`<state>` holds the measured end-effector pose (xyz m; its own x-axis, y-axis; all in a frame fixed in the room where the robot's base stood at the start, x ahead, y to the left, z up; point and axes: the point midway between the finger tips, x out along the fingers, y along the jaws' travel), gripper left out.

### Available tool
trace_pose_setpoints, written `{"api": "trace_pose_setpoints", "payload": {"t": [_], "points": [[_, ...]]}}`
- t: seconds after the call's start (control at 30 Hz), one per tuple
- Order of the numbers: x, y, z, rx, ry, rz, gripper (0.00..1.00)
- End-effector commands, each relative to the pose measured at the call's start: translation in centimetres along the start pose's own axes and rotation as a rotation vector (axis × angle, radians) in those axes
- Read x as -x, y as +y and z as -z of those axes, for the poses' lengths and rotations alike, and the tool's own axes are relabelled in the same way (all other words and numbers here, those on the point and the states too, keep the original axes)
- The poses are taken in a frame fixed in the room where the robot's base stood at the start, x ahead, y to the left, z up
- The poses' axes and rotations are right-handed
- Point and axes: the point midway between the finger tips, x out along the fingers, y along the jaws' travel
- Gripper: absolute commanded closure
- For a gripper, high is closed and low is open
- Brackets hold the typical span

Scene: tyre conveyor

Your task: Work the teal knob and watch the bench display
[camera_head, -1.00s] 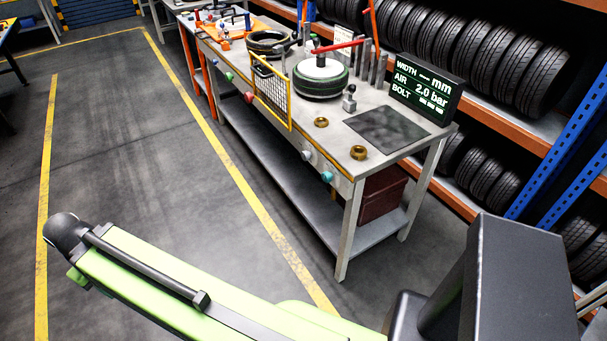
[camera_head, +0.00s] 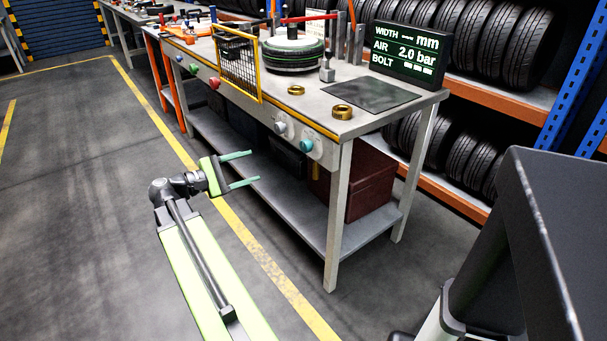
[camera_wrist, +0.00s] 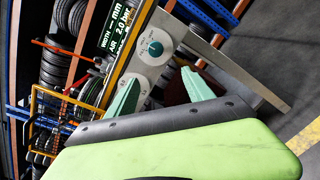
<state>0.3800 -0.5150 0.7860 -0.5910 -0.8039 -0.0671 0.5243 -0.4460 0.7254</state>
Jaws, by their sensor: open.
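The teal knob (camera_head: 306,146) sits on the front panel of the bench (camera_head: 330,154), near its right end. It also shows in the wrist view as a teal dial (camera_wrist: 155,48) on a pale round plate, beyond my fingers. The bench display (camera_head: 408,51) stands at the back right of the bench top and reads "WIDTH --- mm", "AIR 2.0 bar", and "BOLT" with small blocks. My gripper (camera_head: 241,168) is open and empty, its two teal fingers pointing right toward the bench front. It is left of and lower in the picture than the knob, apart from it.
A grey-white knob (camera_head: 280,128) is just left of the teal one. A yellow mesh guard (camera_head: 238,65) stands at the bench's front edge. Brass rings (camera_head: 342,112) lie on top. A dark red box (camera_head: 365,185) sits on the lower shelf. Floor left of the bench is clear.

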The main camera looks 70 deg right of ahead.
Motion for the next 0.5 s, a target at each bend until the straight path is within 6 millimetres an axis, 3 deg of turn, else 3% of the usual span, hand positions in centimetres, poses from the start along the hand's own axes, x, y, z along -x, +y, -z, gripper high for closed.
{"api": "trace_pose_setpoints", "payload": {"t": [0.1, 0.33, 0.5], "points": [[-1.5, -0.1, -0.4, 0.028, -0.061, -0.026, 0.39], [-2.4, 0.3, -0.9, 0.032, -0.068, -0.031, 0.39], [-5.8, 0.3, -1.1, 0.031, -0.069, -0.028, 0.39]]}}
